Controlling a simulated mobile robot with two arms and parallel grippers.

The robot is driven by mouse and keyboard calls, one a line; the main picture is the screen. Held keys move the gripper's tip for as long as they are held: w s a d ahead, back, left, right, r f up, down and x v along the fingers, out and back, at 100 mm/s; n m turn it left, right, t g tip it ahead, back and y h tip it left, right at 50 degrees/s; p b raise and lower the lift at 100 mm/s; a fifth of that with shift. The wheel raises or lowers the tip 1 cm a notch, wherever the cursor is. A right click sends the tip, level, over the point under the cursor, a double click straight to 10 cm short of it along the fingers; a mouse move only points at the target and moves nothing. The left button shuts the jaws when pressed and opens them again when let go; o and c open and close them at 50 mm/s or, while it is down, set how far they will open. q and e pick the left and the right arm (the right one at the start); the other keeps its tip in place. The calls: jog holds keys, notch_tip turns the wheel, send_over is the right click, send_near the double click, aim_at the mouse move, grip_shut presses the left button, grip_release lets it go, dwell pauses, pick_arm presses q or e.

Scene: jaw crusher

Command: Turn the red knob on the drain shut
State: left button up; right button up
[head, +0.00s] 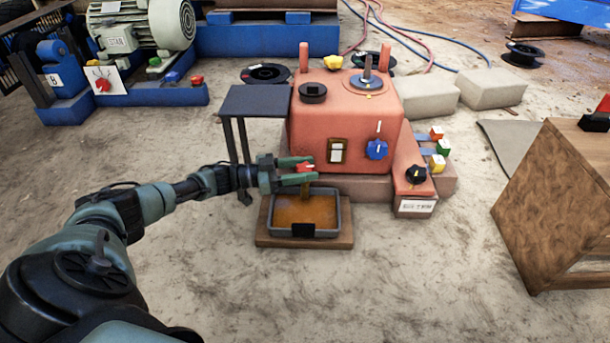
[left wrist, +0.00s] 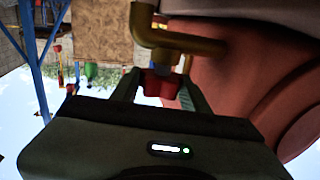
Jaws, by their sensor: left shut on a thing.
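The red knob (head: 305,167) sits at the front left of the salmon-coloured machine housing (head: 345,125), on the drain. My left gripper (head: 297,170) reaches in from the left, and its two green fingers are shut on the red knob. In the left wrist view the red knob (left wrist: 160,85) is between the fingertips, close to the brass drain pipe (left wrist: 180,42). A brownish stream (head: 304,189) shows below the knob, above a grey tray (head: 343,215) with orange-brown liquid. The fingers hide part of the knob. My right gripper is not in view.
The tray stands on a wooden board (head: 262,240). A dark plate on legs (head: 255,101) stands just behind my left forearm. A blue knob (head: 376,149) and a black knob (head: 415,174) are to the right. A wooden crate (head: 555,200) is far right. The front ground is clear.

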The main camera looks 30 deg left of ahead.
pick_arm(q)
jog(key=shift+m+g+h, duration=0.5)
jog(key=shift+g, duration=0.4)
jog(key=o, duration=1.4)
jog(key=shift+c, duration=0.2)
jog(key=p+v, duration=0.2)
jog(key=v, duration=0.5)
jog(key=shift+s+a+f, duration=0.15)
jog(key=shift+s+a, duration=0.05)
jog(key=shift+a, duration=0.05)
